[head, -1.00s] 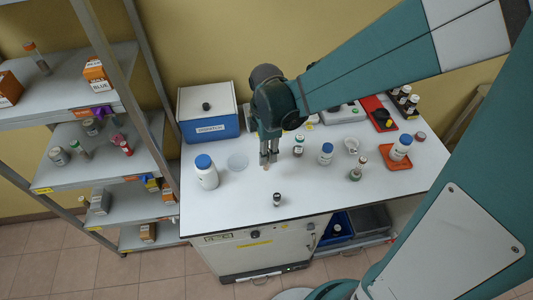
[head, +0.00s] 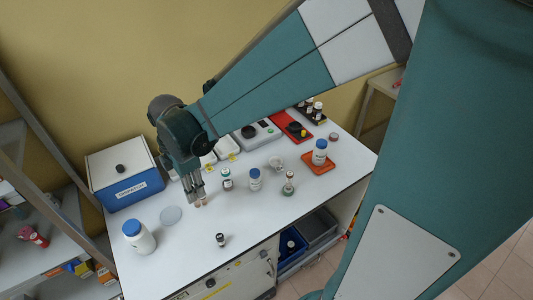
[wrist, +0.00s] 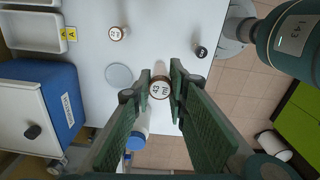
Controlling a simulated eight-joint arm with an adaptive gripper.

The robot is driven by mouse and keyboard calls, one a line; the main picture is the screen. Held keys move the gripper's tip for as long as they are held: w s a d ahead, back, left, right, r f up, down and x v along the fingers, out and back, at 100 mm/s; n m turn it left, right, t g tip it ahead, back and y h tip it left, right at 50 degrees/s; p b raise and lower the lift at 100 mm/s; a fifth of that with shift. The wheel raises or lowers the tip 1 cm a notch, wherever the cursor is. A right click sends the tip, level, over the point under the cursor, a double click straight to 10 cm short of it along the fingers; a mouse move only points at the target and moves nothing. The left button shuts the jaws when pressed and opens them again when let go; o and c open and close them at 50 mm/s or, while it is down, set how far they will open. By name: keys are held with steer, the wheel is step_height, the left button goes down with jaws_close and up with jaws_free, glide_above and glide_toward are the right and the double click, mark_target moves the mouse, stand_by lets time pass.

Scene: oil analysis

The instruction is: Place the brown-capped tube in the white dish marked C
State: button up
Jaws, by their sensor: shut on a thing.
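My gripper (head: 199,201) is over the left part of the white bench, between a clear disc and a small vial. In the wrist view its fingers (wrist: 160,90) are shut on an upright tube with a brown-rimmed cap (wrist: 160,88) and a white marked top. In the head view the fingers hide most of this tube. A white dish (wrist: 18,32) with a yellow tag (wrist: 71,34), seemingly marked A, is cut by the wrist view's left edge. White dishes (head: 228,147) stand behind the gripper in the head view, partly hidden. I cannot make out a C.
A blue-white box (head: 125,175) stands back left, a blue-capped bottle (head: 139,238) front left. The clear disc (head: 171,215) lies beside the gripper. A dark-capped vial (head: 220,240) stands near the front edge; another vial (head: 227,183) and a blue-capped bottle (head: 255,180) stand right.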

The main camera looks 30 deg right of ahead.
steer(key=w+d+r+m+p, duration=0.15)
steer(key=w+d, duration=0.35)
steer(key=d, duration=0.6)
steer(key=w+d+m+b, duration=0.1)
steer(key=w+d+m, duration=0.3)
steer(key=d, duration=0.7)
steer(key=w+d+m+p, duration=0.1)
steer(key=w+d+m, duration=0.15)
steer(key=d, duration=1.55)
steer(key=shift+d+f, duration=0.15)
steer(key=shift+f, duration=1.25)
steer(key=shift+d+f, duration=0.1)
steer(key=shift+f, duration=1.3)
steer(key=shift+f, duration=2.95)
steer(key=shift+f, duration=0.1)
steer(key=shift+f, duration=1.95)
